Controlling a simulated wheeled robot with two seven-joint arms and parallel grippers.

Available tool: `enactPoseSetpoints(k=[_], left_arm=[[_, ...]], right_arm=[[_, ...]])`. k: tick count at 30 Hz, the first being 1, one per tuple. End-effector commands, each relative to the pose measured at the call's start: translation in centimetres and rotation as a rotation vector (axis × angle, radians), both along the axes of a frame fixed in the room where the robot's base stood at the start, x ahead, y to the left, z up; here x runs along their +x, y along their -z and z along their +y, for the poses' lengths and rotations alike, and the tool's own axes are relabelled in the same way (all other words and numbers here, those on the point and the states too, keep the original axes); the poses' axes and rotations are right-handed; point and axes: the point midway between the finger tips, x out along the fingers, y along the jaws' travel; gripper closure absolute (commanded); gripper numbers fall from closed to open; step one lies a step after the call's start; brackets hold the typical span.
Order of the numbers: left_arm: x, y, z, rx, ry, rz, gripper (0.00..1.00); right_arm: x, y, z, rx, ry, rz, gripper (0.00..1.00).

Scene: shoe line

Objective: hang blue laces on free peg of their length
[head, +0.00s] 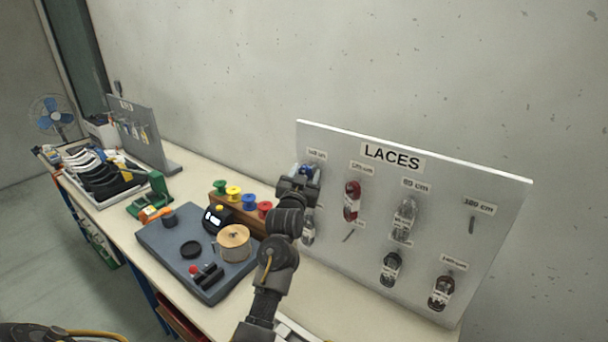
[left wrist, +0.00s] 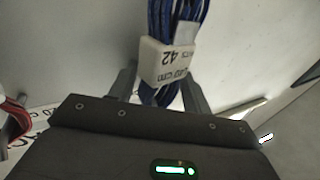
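The blue laces (left wrist: 170,18) are a bundle with a white band (left wrist: 165,62) that appears to read 120 cm. My left gripper (left wrist: 160,85) has its fingers on both sides of the band and appears closed on it. In the head view the left gripper (head: 302,178) is at the upper left of the LACES board (head: 335,135), with a bit of blue showing. It hides the top-left peg. A bare peg (head: 472,226) shows at the right under a 180 cm label. Another bare peg (head: 348,237) shows in the lower row. My right gripper is out of view.
Red laces (head: 351,200), grey laces (head: 404,218) and dark bundles (head: 391,268) hang on the board close by. On the bench are a grey station board (head: 165,240), a tan spool (head: 233,240), several coloured spools (head: 249,202) and a shoe tray (head: 128,193).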

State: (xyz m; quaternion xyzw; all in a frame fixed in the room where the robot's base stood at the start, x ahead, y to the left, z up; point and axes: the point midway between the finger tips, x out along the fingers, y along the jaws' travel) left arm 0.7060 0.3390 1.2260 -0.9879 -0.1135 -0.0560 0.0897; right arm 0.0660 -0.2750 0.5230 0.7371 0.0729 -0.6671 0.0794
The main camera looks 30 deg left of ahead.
Motion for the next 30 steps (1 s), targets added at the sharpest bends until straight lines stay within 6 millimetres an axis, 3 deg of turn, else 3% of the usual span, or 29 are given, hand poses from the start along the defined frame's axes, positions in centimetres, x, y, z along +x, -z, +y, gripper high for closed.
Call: enactPoseSetpoints(k=[3, 20, 23, 30], left_arm=[[0.2, 0.1, -0.6, 0.003, 0.012, 0.005, 0.3], [0.0, 0.4, -1.0, 0.003, 0.019, 0.009, 0.3], [-0.9, 0.7, -1.1, 0.003, 0.019, 0.008, 0.3], [-6.0, 1.1, -1.1, 0.0, 0.003, -0.002, 0.3]], right_arm=[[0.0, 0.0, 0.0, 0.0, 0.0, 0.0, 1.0], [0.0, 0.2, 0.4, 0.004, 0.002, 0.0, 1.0], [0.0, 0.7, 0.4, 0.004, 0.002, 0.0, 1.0], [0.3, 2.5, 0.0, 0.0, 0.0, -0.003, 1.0]])
